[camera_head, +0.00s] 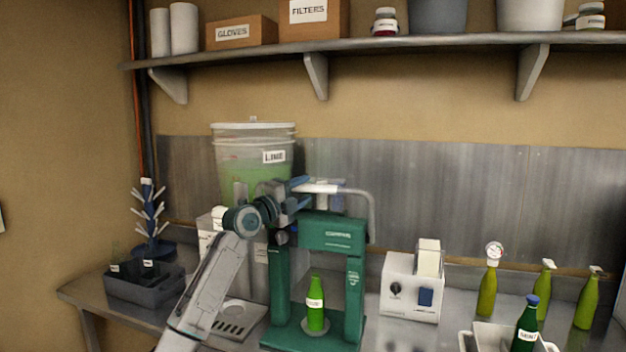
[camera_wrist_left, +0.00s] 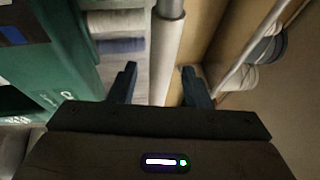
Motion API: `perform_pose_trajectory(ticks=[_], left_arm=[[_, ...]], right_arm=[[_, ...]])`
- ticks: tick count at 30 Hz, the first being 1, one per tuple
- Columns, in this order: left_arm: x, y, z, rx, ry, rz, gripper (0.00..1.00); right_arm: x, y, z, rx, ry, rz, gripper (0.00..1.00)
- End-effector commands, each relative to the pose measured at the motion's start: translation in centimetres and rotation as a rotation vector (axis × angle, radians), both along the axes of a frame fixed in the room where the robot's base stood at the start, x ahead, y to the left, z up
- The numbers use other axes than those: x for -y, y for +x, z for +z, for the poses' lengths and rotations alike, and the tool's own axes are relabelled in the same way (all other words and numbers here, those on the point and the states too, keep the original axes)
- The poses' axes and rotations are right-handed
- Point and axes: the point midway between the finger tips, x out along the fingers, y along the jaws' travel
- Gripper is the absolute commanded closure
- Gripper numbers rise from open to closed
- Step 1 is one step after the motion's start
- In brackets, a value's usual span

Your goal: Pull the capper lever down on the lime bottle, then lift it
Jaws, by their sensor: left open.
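The green capper (camera_head: 332,231) stands on the steel bench, its lever (camera_head: 357,192) up at the top with a pale bar pointing left. A bright green bottle (camera_head: 315,318) with a white label stands upright on the capper's base, between its posts. My left gripper (camera_head: 298,189) is at the free left end of the lever bar, above the bottle. In the left wrist view, my open left gripper (camera_wrist_left: 160,84) has a pale rod (camera_wrist_left: 165,55), which looks like the lever bar, between its fingers with gaps on both sides. My right gripper is not in view.
A bucket (camera_head: 226,157) labelled lime stands behind my left arm. A white device (camera_head: 399,305) is right of the capper, then several green bottles and a pale tray (camera_head: 548,346). A grey bin (camera_head: 135,293) is at left. A loaded shelf (camera_head: 430,41) hangs above.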

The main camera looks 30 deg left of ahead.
Motion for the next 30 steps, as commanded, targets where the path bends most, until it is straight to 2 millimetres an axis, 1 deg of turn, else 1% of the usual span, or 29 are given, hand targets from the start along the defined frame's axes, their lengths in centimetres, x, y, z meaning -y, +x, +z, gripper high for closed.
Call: perform_pose_trajectory(ticks=[1, 3, 6, 9, 13, 19, 20, 21, 26, 27, 30], left_arm=[[0.2, 1.0, 0.8, 0.001, -0.007, -0.001, 0.56], [0.5, 2.1, 0.8, 0.000, -0.006, -0.002, 0.56], [0.5, 3.3, 0.9, -0.001, -0.005, -0.001, 0.56], [0.6, 4.0, 0.9, -0.001, -0.003, 0.001, 0.56], [0.8, 4.4, 0.8, 0.000, -0.001, 0.000, 0.56], [0.7, 4.4, 0.8, -0.001, 0.000, 0.000, 0.56], [0.7, 4.4, 0.8, -0.001, 0.000, 0.000, 0.58], [0.7, 4.4, 0.8, -0.001, 0.000, 0.000, 0.66], [0.7, 4.4, 0.8, -0.001, -0.001, 0.000, 0.97], [0.7, 4.4, 0.8, -0.001, -0.001, 0.000, 1.00], [0.7, 4.4, 0.8, -0.001, -0.001, 0.000, 1.00]], right_arm=[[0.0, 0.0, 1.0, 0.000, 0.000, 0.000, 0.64], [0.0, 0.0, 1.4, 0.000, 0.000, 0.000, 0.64], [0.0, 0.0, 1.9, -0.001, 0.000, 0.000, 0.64], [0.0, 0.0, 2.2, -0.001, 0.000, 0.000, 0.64], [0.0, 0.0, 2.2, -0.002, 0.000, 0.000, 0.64], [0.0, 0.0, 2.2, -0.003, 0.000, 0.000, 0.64], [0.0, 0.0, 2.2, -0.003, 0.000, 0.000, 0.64], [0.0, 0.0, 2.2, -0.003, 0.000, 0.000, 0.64], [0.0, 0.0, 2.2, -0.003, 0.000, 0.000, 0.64], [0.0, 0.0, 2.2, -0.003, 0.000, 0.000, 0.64], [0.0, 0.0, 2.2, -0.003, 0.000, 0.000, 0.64]])
